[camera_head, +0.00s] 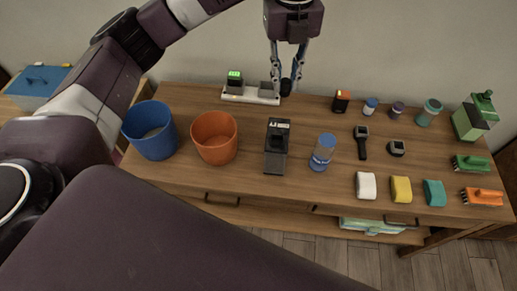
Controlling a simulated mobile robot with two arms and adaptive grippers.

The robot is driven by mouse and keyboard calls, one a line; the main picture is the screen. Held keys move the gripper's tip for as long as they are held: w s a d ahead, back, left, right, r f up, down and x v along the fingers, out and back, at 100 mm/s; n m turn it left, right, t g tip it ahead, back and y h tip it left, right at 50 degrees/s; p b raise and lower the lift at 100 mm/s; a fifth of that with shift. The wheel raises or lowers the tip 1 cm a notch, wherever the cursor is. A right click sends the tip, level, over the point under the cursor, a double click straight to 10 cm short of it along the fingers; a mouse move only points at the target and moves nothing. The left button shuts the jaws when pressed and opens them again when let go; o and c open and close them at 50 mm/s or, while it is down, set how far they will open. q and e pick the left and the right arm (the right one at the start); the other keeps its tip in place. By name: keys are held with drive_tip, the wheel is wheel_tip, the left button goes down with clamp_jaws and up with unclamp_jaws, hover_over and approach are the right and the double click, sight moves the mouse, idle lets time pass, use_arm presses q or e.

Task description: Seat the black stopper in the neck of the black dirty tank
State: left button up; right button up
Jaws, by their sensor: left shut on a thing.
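The black dirty tank (277,150) stands upright on the wooden table, near its middle, with a small light patch on its top. My left gripper (286,82) hangs with its fingers pointing down behind the tank, over the table's back edge region. It is shut on a small dark thing (286,88), which looks like the black stopper. The stopper is apart from the tank. The fingers partly hide it, and its exact shape is too small to tell. My right gripper is not in view.
A white dock (238,97) with a green display lies beside the gripper. An orange bucket (214,138) and blue bucket (150,131) stand left of the tank. Sponges, brushes and small containers fill the table's right side.

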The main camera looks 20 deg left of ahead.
use_arm(q)
drive_tip(key=shift+s+r, duration=0.15)
drive_tip(key=shift+s, duration=0.2)
drive_tip(key=f+p, duration=0.1)
drive_tip(key=f, duration=0.9)
drive_tip(key=f+p, duration=0.1)
drive_tip(key=f, duration=0.4)
drive_tip(key=shift+w+a+f+p, duration=0.2)
drive_tip(key=shift+w+p, duration=0.1)
drive_tip(key=shift+f, duration=0.3)
wheel_tip(320, 180, down, 4)
drive_tip(key=shift+p, duration=0.5)
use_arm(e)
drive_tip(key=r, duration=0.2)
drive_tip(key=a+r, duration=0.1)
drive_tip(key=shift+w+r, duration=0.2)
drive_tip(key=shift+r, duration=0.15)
use_arm(q)
drive_tip(key=shift+f, duration=0.15)
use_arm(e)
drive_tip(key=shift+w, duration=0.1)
use_arm(q)
drive_tip(key=o, duration=0.7)
drive_tip(key=shift+o, duration=0.6)
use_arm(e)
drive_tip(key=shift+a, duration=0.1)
